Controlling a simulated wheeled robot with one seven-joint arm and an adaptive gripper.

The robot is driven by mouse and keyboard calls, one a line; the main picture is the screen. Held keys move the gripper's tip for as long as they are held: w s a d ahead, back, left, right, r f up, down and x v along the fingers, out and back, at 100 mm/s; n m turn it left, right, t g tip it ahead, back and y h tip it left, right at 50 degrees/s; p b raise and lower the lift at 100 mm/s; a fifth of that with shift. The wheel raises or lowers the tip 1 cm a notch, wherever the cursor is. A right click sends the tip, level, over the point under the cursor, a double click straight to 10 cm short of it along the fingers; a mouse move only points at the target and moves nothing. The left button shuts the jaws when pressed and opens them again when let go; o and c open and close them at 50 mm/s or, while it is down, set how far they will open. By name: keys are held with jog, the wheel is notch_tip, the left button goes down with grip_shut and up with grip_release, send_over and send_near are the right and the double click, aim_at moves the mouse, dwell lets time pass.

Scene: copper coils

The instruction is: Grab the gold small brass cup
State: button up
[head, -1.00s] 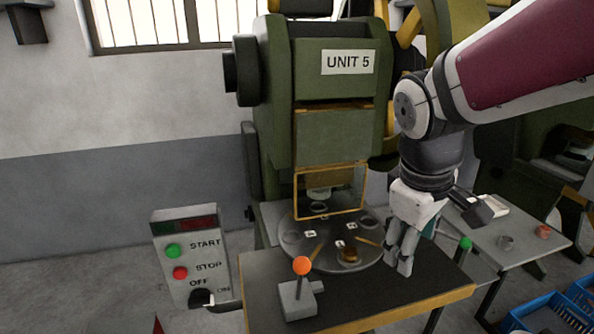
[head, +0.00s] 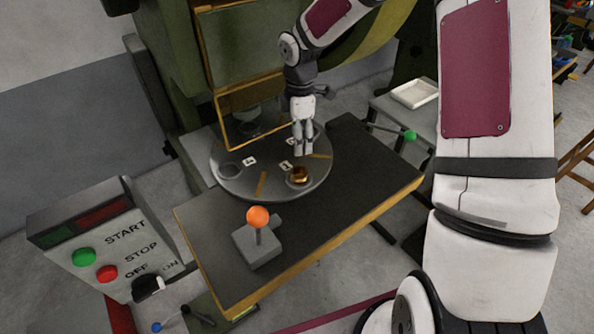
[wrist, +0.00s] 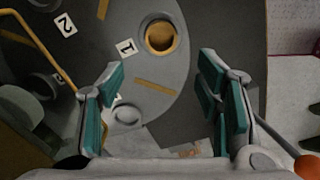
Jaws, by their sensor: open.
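The small gold brass cup (head: 299,175) sits in a recess of the round grey turntable (head: 235,187), near the turntable's front edge. In the wrist view the cup (wrist: 160,36) is seen from above, close to the label "1" and beyond my fingertips. My gripper (head: 303,152) hangs fingers-down over the turntable, just behind the cup in the head view. In the wrist view my gripper (wrist: 163,85) has its teal-padded fingers spread wide with nothing between them. The cup is not touched by the fingers.
A gold-framed guard (head: 232,112) stands at the turntable's back. An orange-knobbed lever (head: 257,217) rises from the dark table (head: 345,190). A control box (head: 107,240) is at left. A green-knobbed lever (head: 410,135) is at right. The table's right part is clear.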

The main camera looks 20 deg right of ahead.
aim_at(299, 171)
notch_tip(299, 171, down, 13)
jog(key=shift+s+f, duration=0.1)
jog(key=shift+f, duration=0.05)
jog(key=c, duration=1.3)
